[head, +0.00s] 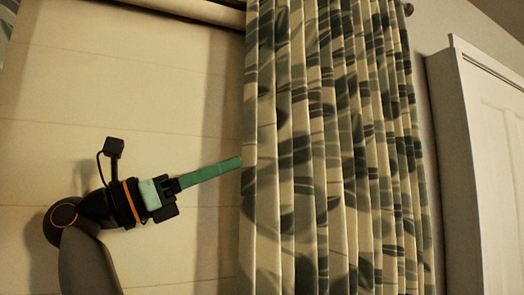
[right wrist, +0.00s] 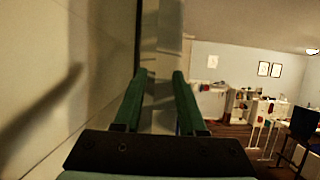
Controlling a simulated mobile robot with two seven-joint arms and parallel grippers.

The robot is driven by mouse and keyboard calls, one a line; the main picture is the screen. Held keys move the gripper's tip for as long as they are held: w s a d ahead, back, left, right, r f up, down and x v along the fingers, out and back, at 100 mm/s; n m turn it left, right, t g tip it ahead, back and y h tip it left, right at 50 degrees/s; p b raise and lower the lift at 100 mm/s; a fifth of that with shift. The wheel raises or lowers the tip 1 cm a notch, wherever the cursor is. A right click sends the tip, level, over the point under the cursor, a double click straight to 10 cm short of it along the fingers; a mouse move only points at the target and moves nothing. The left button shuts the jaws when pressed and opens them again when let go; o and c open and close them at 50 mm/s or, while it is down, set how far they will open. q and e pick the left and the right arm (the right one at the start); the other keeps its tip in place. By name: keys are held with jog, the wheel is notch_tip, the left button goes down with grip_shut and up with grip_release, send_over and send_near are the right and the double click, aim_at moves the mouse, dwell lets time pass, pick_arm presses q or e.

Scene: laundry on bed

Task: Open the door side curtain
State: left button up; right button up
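The door side curtain (head: 335,150) is a pale cloth with grey-green leaf shapes. It hangs in upright folds on the right half of the head view, beside the white door. My right gripper (head: 238,162) reaches in from the lower left, its green fingers pointing right at the curtain's left edge. Whether they touch it I cannot tell. In the right wrist view the two fingers (right wrist: 160,74) stand apart, with a pale upright strip, apparently the curtain's edge (right wrist: 162,45), beyond and between them. My left gripper is not in view.
A pale blind (head: 120,80) covers the window left of the curtain, close behind my right arm. The white door (head: 495,170) and its frame are at the far right. In the right wrist view, a shelf (right wrist: 245,105) and wall pictures (right wrist: 270,69) stand far off.

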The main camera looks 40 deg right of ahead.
aim_at(270, 149)
jog(key=p+x, duration=0.1)
jog(key=x, duration=0.8)
jog(key=shift+w, duration=0.15)
grip_shut()
dwell(1.0)
